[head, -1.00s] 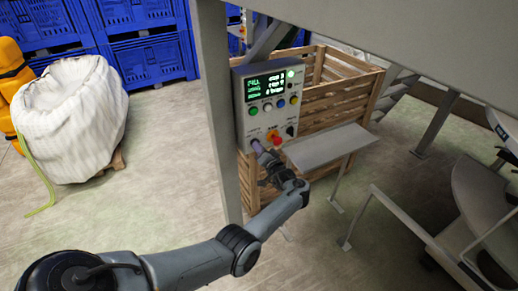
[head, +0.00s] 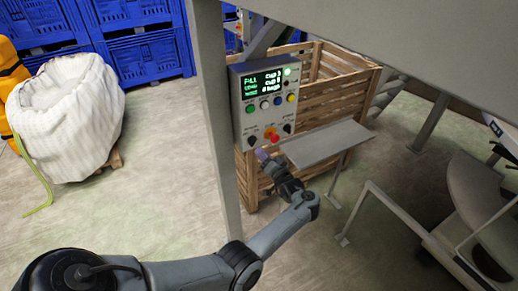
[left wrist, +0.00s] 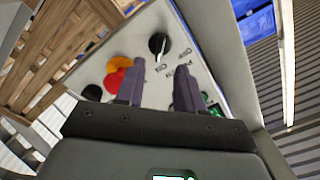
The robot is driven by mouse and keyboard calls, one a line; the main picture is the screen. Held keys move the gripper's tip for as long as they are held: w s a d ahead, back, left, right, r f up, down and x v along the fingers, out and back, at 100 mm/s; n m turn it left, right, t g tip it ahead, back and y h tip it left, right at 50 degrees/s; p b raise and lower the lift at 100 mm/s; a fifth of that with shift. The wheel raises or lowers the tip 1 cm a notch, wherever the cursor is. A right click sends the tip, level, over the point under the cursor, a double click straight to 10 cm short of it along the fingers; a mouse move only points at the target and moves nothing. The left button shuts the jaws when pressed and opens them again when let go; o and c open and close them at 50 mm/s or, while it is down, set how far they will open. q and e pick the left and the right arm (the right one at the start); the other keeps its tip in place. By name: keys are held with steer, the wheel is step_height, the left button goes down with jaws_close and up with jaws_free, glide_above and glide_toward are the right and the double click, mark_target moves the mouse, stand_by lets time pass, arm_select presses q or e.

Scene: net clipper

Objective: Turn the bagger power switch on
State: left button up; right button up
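The bagger control box (head: 243,112) is a grey panel on a post, with a lit display (head: 263,84), coloured buttons and a lit green lamp (head: 287,72). Its lower row has a left black knob (head: 252,142), a red button (head: 274,139) and a right black knob (head: 287,129). I cannot read which knob is the power switch. My left gripper (head: 262,154) is just below and in front of the left knob. In the left wrist view its fingers (left wrist: 160,90) are apart and empty, with a black knob (left wrist: 158,45) beyond them. My right gripper is not in view.
A small grey shelf (head: 327,144) juts out right of the gripper. A slatted wooden crate (head: 340,92) stands behind the box. A grey post (head: 219,130) is close on the left. A white bulk bag (head: 65,115) stands further left, with open floor between.

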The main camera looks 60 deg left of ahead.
arm_select(q)
steer(key=d, duration=0.4)
steer(key=shift+s+d, duration=0.15)
steer(key=shift+d, duration=0.05)
